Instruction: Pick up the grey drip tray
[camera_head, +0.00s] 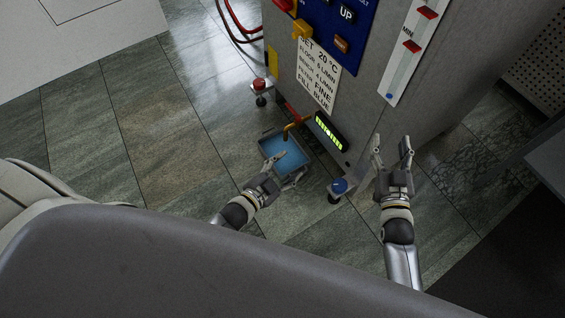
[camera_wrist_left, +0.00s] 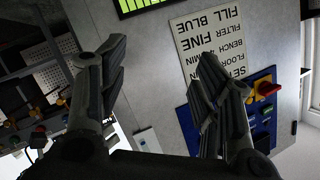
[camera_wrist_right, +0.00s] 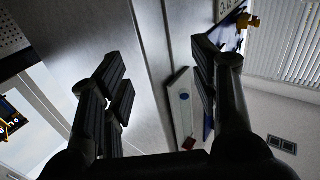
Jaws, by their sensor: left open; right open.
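The drip tray (camera_head: 268,147) is a shallow, square tray with a thin grey rim and a blue inside, low at the foot of the grey machine in the head view. My left gripper (camera_head: 292,165) is open and overlaps the tray's near part in that view. I cannot tell whether it touches the tray. The left wrist view shows its spread fingers (camera_wrist_left: 160,85) with nothing between them. My right gripper (camera_head: 391,140) is open and empty, to the right of the tray, in front of the machine. Its fingers (camera_wrist_right: 155,85) are also apart in the right wrist view. Neither wrist view shows the tray.
The grey machine (camera_head: 365,110) stands on castors (camera_head: 337,190), with an orange-handled tap (camera_head: 293,127) above the tray and a lit green gauge (camera_head: 330,132). A label (camera_head: 318,75) is on its front. Red hoses (camera_head: 235,22) hang at left. Tiled floor (camera_head: 150,115) is open at left.

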